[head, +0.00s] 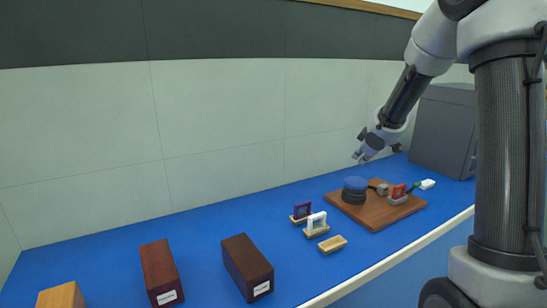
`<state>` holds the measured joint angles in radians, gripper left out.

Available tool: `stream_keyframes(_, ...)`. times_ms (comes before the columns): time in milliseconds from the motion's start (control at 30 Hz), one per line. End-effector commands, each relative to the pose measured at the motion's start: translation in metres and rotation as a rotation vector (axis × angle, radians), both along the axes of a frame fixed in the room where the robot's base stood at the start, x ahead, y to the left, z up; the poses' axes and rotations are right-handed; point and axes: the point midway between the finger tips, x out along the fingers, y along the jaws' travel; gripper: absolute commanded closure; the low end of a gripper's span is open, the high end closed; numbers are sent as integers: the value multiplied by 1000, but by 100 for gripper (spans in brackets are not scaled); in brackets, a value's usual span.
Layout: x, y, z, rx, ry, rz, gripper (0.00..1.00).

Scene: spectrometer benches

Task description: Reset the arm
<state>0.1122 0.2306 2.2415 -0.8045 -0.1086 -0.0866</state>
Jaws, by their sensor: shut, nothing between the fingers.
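My gripper (359,157) is at the end of my arm, which reaches in from the right side of the head view. Its fingers point down and to the left. It is shut and empty, in the air above the back of a brown wooden board (375,217). A round blue-topped dark object (354,191) stands on the board, below the gripper and apart from it.
The board also holds a red block-like piece (398,192) and a small grey tool (379,188). Small frames on stands (316,223) and a light wooden block (332,244) lie left of it. Dark wooden boxes (248,266) stand front left. A grey machine (444,130) stands at the right.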

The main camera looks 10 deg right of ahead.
Motion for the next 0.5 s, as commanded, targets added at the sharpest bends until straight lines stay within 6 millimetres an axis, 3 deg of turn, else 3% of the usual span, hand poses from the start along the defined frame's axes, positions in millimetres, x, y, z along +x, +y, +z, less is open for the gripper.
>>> stream_keyframes(133, -44, -31, -33, -10, 161, -174, 100)
stream_keyframes(200, -81, -45, -37, -4, 245, -292, 100)
stream_keyframes(367, -178, -54, -16, 50, 397, -537, 100)
stream_keyframes(500, -264, -35, 10, 145, 492, -690, 100)
